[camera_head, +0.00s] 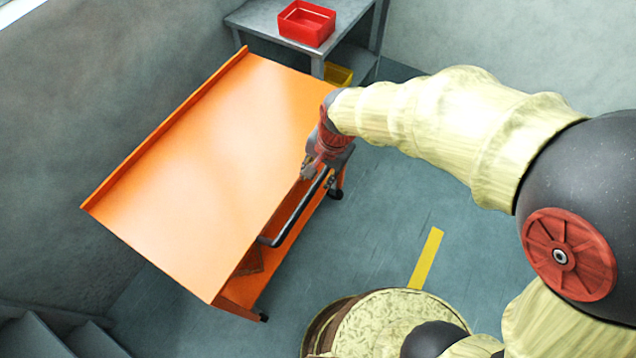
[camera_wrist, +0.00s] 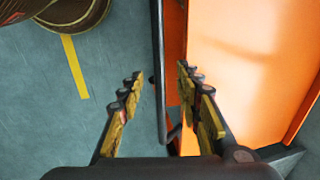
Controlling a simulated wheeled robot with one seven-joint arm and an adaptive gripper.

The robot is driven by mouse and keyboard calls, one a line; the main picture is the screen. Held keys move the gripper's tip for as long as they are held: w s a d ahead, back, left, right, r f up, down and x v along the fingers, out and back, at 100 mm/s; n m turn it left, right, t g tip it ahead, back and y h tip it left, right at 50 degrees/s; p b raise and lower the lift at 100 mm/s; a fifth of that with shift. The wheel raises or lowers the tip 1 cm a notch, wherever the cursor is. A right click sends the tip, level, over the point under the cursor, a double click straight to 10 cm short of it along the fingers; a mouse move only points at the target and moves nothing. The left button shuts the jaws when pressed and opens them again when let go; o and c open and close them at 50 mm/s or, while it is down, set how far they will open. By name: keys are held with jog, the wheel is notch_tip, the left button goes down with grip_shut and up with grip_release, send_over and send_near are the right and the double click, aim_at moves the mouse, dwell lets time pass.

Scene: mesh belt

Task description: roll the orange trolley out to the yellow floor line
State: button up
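The orange trolley (camera_head: 215,150) stands angled near the left wall, with a flat top and a raised lip along its far long edge. Its dark push handle (camera_head: 298,208) runs along the side facing me. My gripper (camera_head: 309,170) is at the far end of that handle, by the trolley's edge. In the wrist view my gripper (camera_wrist: 158,80) is open, and the handle bar (camera_wrist: 160,60) shows between its two fingers, without visible contact. The trolley top (camera_wrist: 245,70) fills the right side there. The yellow floor line (camera_head: 426,258) lies on bare floor, apart from the trolley; it also shows in the wrist view (camera_wrist: 74,66).
A grey metal table (camera_head: 262,18) stands behind the trolley's far end, with a red bin (camera_head: 306,23) on top and a yellow bin (camera_head: 338,74) below. Grey steps (camera_head: 30,338) are at the lower left. The floor between trolley and line is clear.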

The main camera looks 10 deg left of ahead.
aim_at(313, 188)
jog(key=f, duration=0.2)
jog(key=a+f+b, duration=0.1)
jog(key=f, duration=0.2)
jog(key=f+b, duration=0.1)
jog(key=f, duration=0.1)
jog(key=shift+w+a+f, duration=0.15)
jog(key=shift+w+f, duration=0.1)
jog(key=shift+f, duration=0.05)
jog(key=c, duration=0.4)
grip_shut()
